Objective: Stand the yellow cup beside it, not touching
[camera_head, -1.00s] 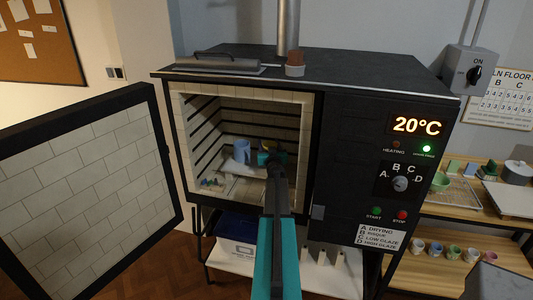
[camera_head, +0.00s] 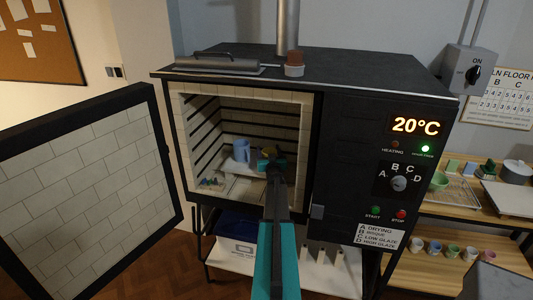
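A light blue mug (camera_head: 242,150) stands upright on a pale shelf (camera_head: 231,166) inside the open kiln. A small patch of yellow, apparently the yellow cup (camera_head: 264,154), shows just right of the mug at my gripper's tip. My gripper (camera_head: 271,162) reaches into the kiln from the front, with teal and dark parts at its end. My arm and gripper hide most of the cup and its base. A narrow gap seems to show between mug and cup. I cannot tell whether the fingers are closed on the cup or whether it rests on the shelf.
The kiln door (camera_head: 85,185) stands wide open at left. The kiln's control panel (camera_head: 392,180) reads 20°C, with a green light lit. Shelves at right hold several small cups and other pottery.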

